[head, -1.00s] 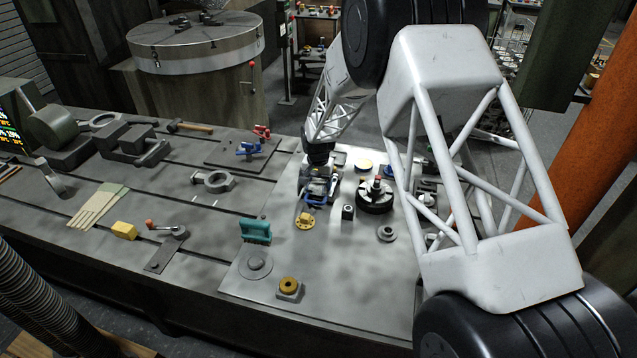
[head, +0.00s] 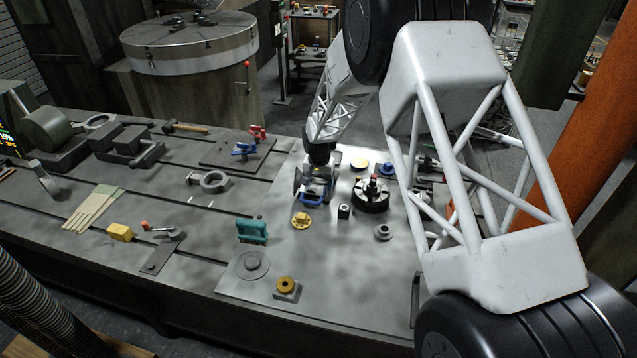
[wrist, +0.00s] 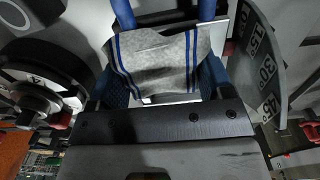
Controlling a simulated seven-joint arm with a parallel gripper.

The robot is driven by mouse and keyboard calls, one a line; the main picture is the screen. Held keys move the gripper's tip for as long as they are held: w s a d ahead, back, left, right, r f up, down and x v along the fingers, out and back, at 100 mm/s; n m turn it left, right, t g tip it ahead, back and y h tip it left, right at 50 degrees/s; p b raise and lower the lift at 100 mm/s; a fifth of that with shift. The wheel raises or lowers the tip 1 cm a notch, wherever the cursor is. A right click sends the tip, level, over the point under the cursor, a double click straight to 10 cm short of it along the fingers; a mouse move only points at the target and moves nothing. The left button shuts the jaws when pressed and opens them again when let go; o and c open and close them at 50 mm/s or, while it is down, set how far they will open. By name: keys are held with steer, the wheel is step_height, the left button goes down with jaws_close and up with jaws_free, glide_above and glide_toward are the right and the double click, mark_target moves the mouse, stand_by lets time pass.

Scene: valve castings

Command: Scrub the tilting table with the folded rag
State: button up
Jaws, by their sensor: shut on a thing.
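The folded rag (wrist: 158,66), grey with blue stripes, lies across between the blue fingers of my gripper in the wrist view. My gripper (head: 314,196) is shut on it. In the head view my gripper is low over the pale plate on the bench, and the rag is too small to make out there. The tilting table shows in the wrist view by its dark angle scale (wrist: 264,72), marked 15, 30 and 45 degrees, just right of the rag. Its top is mostly hidden by the rag and gripper; I cannot tell whether the rag touches it.
A dark round chuck (head: 371,195) stands right of my gripper, with a small dark block (head: 344,212) between. A yellow flange (head: 301,221) lies in front. A teal clamp (head: 252,231) and a brass ring on a block (head: 286,287) are nearer. The plate's front middle is clear.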

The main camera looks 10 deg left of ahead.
steer(key=shift+a, duration=0.15)
steer(key=shift+a+f, duration=0.1)
steer(key=shift+a, duration=0.65)
steer(key=shift+d, duration=0.1)
steer(key=shift+d+f, duration=0.1)
steer(key=shift+d, duration=0.7)
steer(key=shift+r, duration=3.6)
steer(key=shift+w, duration=0.1)
